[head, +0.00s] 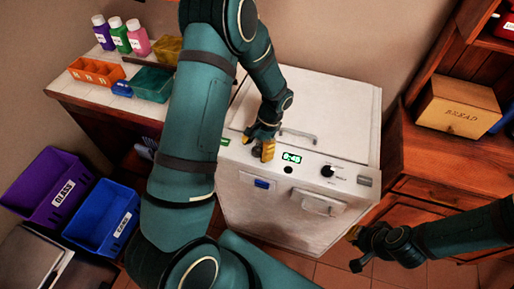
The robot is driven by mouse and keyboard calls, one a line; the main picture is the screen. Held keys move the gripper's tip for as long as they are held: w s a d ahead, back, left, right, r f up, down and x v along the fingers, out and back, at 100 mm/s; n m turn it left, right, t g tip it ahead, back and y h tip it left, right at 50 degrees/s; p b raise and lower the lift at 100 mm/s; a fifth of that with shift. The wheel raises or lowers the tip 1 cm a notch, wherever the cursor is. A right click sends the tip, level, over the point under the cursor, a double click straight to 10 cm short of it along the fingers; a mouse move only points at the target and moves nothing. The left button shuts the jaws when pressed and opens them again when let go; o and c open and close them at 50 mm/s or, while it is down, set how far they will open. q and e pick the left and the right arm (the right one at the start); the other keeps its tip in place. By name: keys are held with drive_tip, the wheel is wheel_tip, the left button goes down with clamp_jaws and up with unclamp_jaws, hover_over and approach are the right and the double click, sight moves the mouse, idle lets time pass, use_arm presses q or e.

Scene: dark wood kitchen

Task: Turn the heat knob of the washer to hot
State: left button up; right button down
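The white washer (266,209) stands in the middle, its control panel facing me. A dark round knob (327,171) sits on the panel to the right of a green display (292,158) that seems to read 8:45. My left gripper (259,144) points down at the left part of the panel. Its yellow fingertips stand apart, around or beside a small dark part that may be another knob; I cannot tell if they grip it. The knob markings are too small to read. My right gripper (356,250) is open and empty, low and to the right of the washer.
Purple (62,187) and blue (104,217) bins stand on the floor at left. A tiled counter holds bottles (120,35), an orange tray (95,71) and a green box (152,84). A wooden cabinet with a bread box (458,106) stands right. My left arm hides part of the counter.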

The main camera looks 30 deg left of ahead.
use_arm(q)
drive_tip(key=shift+w+r, duration=0.1)
drive_tip(key=v, duration=1.1)
drive_tip(key=shift+r, duration=0.4)
